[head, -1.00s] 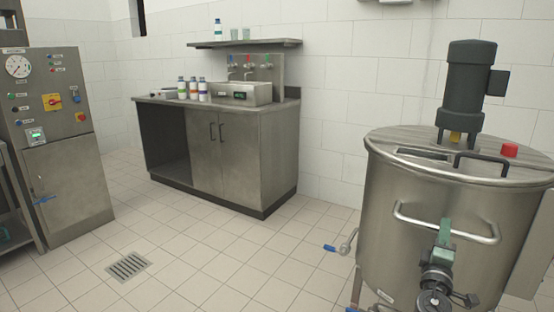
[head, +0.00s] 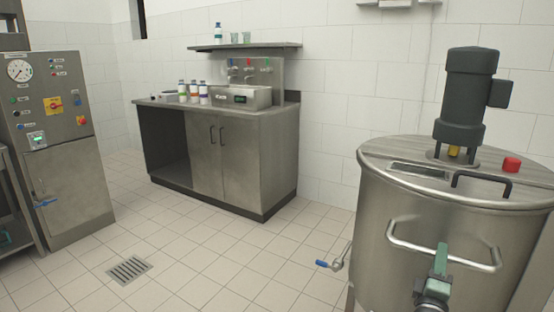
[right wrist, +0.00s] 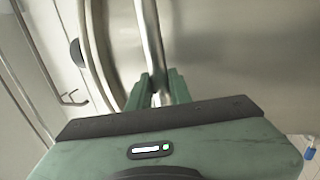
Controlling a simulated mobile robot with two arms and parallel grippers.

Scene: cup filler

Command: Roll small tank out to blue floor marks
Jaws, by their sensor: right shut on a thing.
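The small tank (head: 385,235) is a round steel vessel with a flat lid and a dark motor (head: 468,95) on top. It stands at the right of the head view, its lower part cut off by the frame. My right gripper (head: 441,258) is shut on the tank's front handle (head: 405,243). In the right wrist view, the green fingers (right wrist: 158,92) close around the handle bar (right wrist: 149,35), near the tank wall (right wrist: 240,50). My left gripper is out of view. No blue floor marks show.
A blue-handled valve (head: 326,264) sticks out at the tank's lower left. A steel sink cabinet (head: 240,160) with bottles stands at the back. A control cabinet (head: 65,185) is at the left. Tiled floor between them is clear, with a drain grate (head: 129,269).

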